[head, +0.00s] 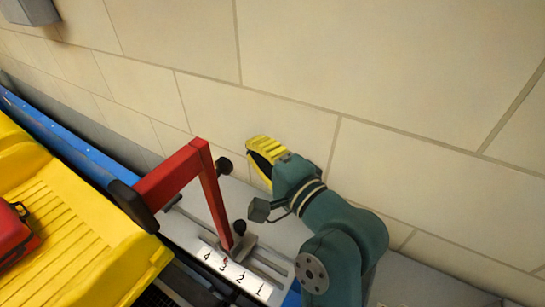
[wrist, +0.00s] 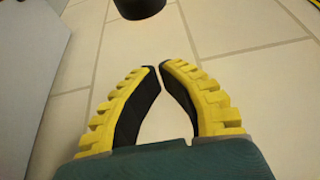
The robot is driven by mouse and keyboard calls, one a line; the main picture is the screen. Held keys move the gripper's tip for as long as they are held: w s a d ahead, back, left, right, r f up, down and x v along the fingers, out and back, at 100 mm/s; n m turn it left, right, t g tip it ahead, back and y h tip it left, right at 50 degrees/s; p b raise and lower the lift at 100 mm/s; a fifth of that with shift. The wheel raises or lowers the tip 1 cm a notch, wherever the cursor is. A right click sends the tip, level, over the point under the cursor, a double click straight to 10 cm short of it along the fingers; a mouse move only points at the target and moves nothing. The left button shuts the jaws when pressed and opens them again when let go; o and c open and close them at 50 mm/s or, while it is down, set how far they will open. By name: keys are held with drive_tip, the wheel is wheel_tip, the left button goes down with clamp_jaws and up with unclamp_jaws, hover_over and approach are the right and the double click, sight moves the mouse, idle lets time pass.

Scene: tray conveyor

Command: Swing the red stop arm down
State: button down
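The red stop arm (head: 172,176) reaches from the top of a red post (head: 215,198) toward the lower left in the head view. Its black end piece (head: 136,206) overlaps the edge of the yellow tray (head: 75,258) in the picture; I cannot tell if they touch. A black knob (head: 224,166) sits at the top of the post. My gripper (head: 256,148) is to the right of the post, apart from it, beside the wall. In the wrist view its yellow-backed fingers (wrist: 159,69) meet closely at the tips with nothing between them.
The post stands on a slotted metal bracket with a white number scale (head: 235,272) and a second black knob (head: 240,228). A red object (head: 14,235) lies in the tray. A blue conveyor rail (head: 65,145) runs behind the tray. The tiled wall (head: 390,80) stands close behind my gripper.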

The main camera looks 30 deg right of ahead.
drive_tip(key=shift+s+a+p, duration=0.1)
drive_tip(key=shift+s+a, duration=0.15)
drive_tip(key=shift+a, duration=0.35)
drive_tip(key=shift+s+a+p, duration=0.1)
drive_tip(key=shift+s+a, duration=0.2)
drive_tip(key=shift+a, duration=0.35)
drive_tip(key=shift+s+a+p, duration=0.1)
drive_tip(key=shift+s+a, duration=0.15)
drive_tip(key=shift+a, duration=0.35)
